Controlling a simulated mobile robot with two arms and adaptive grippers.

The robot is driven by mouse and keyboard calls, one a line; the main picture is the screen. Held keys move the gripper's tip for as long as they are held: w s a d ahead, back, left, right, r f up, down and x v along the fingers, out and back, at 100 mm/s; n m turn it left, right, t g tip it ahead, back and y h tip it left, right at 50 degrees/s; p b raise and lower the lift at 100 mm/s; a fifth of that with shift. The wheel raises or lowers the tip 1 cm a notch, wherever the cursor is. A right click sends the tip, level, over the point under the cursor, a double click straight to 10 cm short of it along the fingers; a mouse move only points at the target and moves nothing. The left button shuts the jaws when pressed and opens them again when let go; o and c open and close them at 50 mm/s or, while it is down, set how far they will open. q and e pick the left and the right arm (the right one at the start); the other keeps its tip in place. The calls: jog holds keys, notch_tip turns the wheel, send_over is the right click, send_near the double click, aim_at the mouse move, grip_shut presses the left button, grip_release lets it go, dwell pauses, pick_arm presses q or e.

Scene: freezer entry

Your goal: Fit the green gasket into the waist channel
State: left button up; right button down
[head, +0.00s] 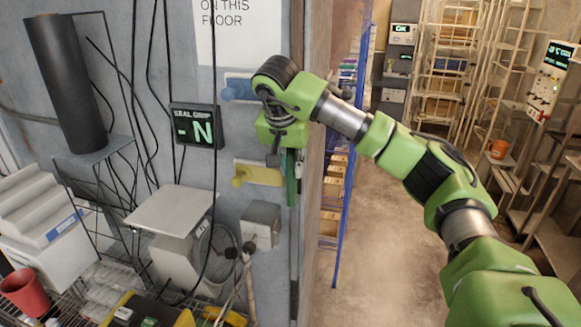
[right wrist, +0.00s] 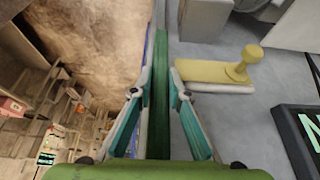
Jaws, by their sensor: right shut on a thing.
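My right gripper (head: 280,158) is at the vertical edge of the grey wall, just right of the yellow lever (head: 257,174). In the right wrist view its two fingers (right wrist: 160,82) stand on either side of the long, dark green gasket (right wrist: 159,105) and are shut on it. The gasket shows in the head view as a narrow upright green strip (head: 292,178) below the gripper. It runs along the wall edge. The waist channel cannot be clearly made out behind the gasket and gripper, and I cannot tell whether the gasket sits in it. My left gripper is out of view.
A blue lever (head: 240,89) is on the wall above the yellow one. A display reading "SEAL GRIP" and "N" (head: 196,126) hangs left of them. A grey box (head: 260,225) is below. Cables and a wire rack crowd the left. Open floor (head: 385,200) lies right of the wall edge.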

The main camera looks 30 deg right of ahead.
jog(key=shift+w+d, duration=1.05)
jog(key=shift+d, duration=0.25)
dwell(0.4)
jog(key=shift+w+d+r, duration=0.1)
jog(key=shift+d+r, duration=0.05)
jog(key=shift+r, duration=0.1)
dwell(0.4)
